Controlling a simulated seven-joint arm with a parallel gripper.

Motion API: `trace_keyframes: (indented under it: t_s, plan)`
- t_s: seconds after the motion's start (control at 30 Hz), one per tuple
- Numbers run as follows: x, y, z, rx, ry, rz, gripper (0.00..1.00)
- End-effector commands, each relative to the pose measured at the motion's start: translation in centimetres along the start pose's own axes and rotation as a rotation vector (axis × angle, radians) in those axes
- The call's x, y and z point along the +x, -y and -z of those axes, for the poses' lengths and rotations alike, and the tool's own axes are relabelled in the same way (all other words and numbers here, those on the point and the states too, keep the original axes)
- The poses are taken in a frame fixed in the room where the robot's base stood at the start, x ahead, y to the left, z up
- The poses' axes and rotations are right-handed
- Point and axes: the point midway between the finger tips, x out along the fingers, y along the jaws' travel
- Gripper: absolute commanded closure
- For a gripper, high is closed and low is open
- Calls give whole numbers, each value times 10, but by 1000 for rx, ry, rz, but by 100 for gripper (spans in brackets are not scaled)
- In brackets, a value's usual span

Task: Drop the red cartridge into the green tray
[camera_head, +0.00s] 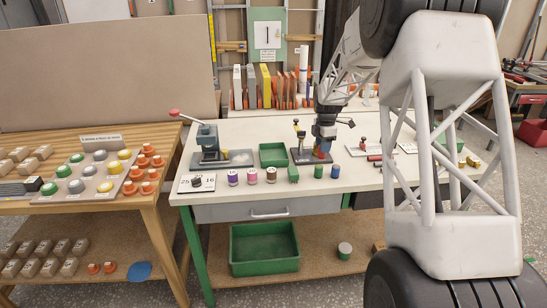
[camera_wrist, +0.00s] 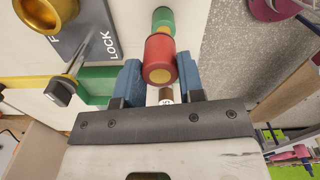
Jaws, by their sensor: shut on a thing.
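The red cartridge (camera_wrist: 160,50), a short cylinder with a yellow end, is between the blue fingers of my gripper (camera_wrist: 160,75) in the wrist view. My gripper is shut on it. A larger green bin (camera_head: 265,262) stands on the shelf under the bench.
A grey lever press (camera_head: 208,145) stands left of the small tray. A dark-based fixture (camera_head: 302,156) is close to my gripper. Several small cylinders line the bench's front, including a green one (camera_head: 318,171) and a blue one (camera_head: 335,171). A wooden table (camera_head: 160,200) is at left.

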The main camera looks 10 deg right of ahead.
Motion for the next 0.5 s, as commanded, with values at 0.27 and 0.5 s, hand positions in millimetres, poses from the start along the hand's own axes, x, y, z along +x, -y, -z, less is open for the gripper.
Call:
trace_keyframes:
  t_s: [0.27, 0.5]
  plan:
    - [0, -50, 29, -2, 0, -1, 88]
    - [1, -104, 68, -3, 0, -2, 88]
